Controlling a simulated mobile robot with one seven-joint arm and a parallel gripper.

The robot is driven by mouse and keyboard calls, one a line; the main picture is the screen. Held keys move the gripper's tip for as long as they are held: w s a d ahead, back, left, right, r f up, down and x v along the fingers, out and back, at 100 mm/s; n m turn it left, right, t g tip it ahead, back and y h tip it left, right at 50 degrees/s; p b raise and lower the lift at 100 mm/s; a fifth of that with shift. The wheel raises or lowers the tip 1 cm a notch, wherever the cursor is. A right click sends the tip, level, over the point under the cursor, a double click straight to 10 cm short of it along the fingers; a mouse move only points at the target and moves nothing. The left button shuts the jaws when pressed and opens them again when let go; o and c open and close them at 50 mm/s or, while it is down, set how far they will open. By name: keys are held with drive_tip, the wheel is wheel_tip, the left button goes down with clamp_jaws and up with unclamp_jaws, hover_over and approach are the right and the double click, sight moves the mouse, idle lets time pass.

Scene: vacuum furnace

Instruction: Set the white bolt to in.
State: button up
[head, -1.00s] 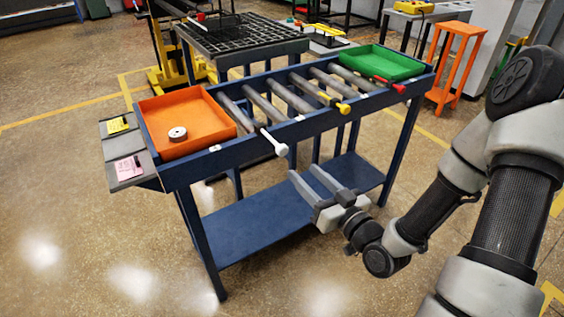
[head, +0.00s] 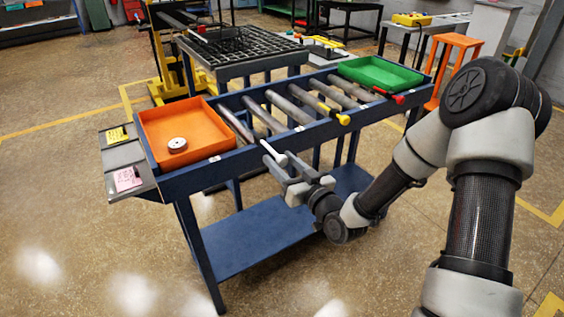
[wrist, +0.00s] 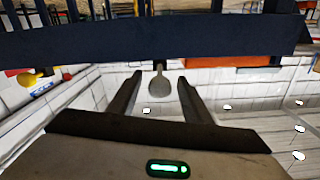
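The white bolt (head: 281,159) sticks out from the front rail of the blue roller table, its shaft leading up to the rail and its knob at the near end. In the wrist view its rounded pale knob (wrist: 160,90) sits between the two dark fingers. My gripper (head: 277,163) is just in front of the rail, around the knob. In the wrist view my gripper (wrist: 158,84) is open, with a visible gap on each side of the knob. The head view partly hides the knob behind the fingers.
The blue table (head: 225,166) has an orange tray (head: 200,112) at the left holding a small disc (head: 177,144). A green tray (head: 385,73) is at the right end. Yellow (head: 343,119) and red (head: 398,99) knobs stick out farther right along the rail.

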sight(275, 153)
clamp_jaws()
drive_tip(key=shift+b+x, duration=0.7)
drive_tip(key=shift+x, duration=1.15)
drive_tip(key=shift+o, duration=0.3)
unclamp_jaws()
drive_tip(key=shift+s+d, duration=0.1)
drive_tip(key=p+v, duration=0.3)
drive_tip(key=v, duration=1.4)
drive_tip(key=shift+p, duration=0.35)
drive_tip(key=shift+d, duration=0.1)
